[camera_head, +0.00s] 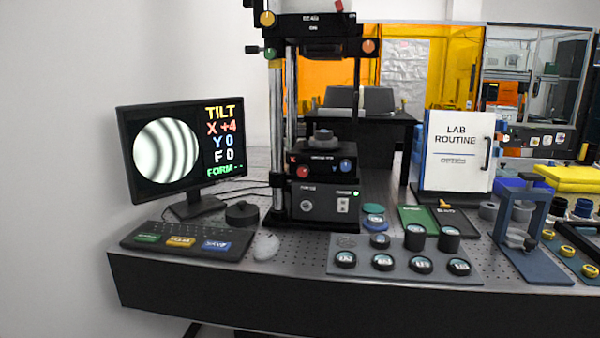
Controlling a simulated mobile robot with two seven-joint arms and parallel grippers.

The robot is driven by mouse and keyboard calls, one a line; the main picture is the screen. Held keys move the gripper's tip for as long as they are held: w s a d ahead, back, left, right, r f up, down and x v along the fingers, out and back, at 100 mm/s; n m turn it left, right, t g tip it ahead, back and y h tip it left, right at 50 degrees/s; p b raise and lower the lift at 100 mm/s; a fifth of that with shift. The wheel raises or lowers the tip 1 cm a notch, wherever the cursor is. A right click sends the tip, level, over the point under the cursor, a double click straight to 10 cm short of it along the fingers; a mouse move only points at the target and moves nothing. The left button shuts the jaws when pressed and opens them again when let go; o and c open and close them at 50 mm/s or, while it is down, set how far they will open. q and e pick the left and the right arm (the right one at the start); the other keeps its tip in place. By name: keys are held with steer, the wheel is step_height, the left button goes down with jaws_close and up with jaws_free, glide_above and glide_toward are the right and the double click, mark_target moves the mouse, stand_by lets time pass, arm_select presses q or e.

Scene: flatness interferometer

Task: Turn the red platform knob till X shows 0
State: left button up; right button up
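The red platform knob (303,171) is on the front left of the black platform (325,160) of the interferometer. A blue knob (346,165) sits on the same platform to its right. The monitor (182,148) at the left shows TILT, X +4 in red (222,127), Y 0, F 0 and FORM with dashes. Curved dark and light fringes fill a round image on it. Neither of my grippers is in view, so nothing touches the knob.
A keypad (190,240) with green, yellow and blue keys lies front left. A grey tray (345,270) with several round pieces lies front right. A blue stand (533,235) and a LAB ROUTINE board (455,150) are farther right. Space before the red knob looks clear.

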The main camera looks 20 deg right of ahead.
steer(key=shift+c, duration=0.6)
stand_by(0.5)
